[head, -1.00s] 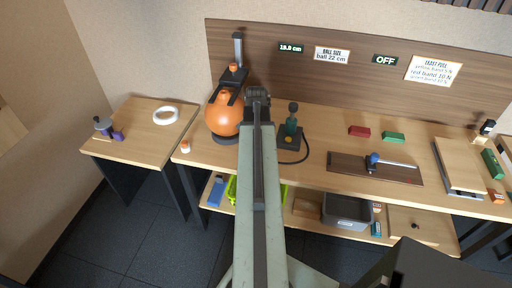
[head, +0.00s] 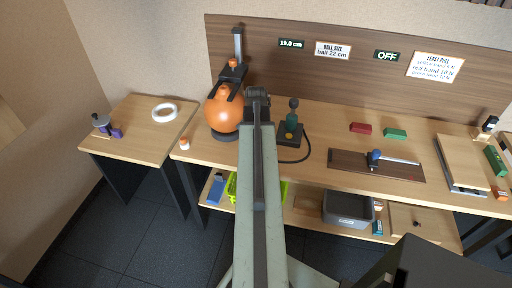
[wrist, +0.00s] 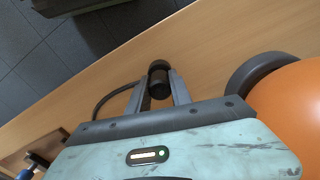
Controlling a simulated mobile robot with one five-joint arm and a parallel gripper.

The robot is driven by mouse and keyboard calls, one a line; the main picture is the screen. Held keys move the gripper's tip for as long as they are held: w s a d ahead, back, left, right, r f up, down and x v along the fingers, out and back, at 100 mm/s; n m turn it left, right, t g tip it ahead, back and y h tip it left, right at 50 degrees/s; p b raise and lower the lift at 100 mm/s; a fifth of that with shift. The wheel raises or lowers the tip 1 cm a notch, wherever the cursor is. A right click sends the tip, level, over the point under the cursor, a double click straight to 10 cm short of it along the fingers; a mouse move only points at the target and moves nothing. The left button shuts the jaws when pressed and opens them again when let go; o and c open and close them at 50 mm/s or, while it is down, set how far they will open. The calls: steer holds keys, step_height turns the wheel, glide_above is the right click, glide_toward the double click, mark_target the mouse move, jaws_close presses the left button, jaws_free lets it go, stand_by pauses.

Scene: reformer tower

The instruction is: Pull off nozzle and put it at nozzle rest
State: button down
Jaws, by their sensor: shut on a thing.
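The nozzle appears apart from the ball (wrist: 292,105), which sits at the right edge of that view on a dark ring. A black hose (head: 306,150) curves from the pump's base. I cannot clearly pick out the nozzle rest; my arm hides part of the bench.
A black upright stand (head: 238,50) rises behind the ball. A small orange-and-white piece (head: 184,144) lies at the bench's left edge. The bench front between pump and board is clear.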

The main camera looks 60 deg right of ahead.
steer(key=shift+f+b, duration=0.4)
steer(key=shift+f, duration=0.1)
steer(key=c, duration=1.1)
jaws_free()
steer(key=shift+r, duration=0.1)
step_height(320, 180, up, 8)
steer(key=p, duration=0.8)
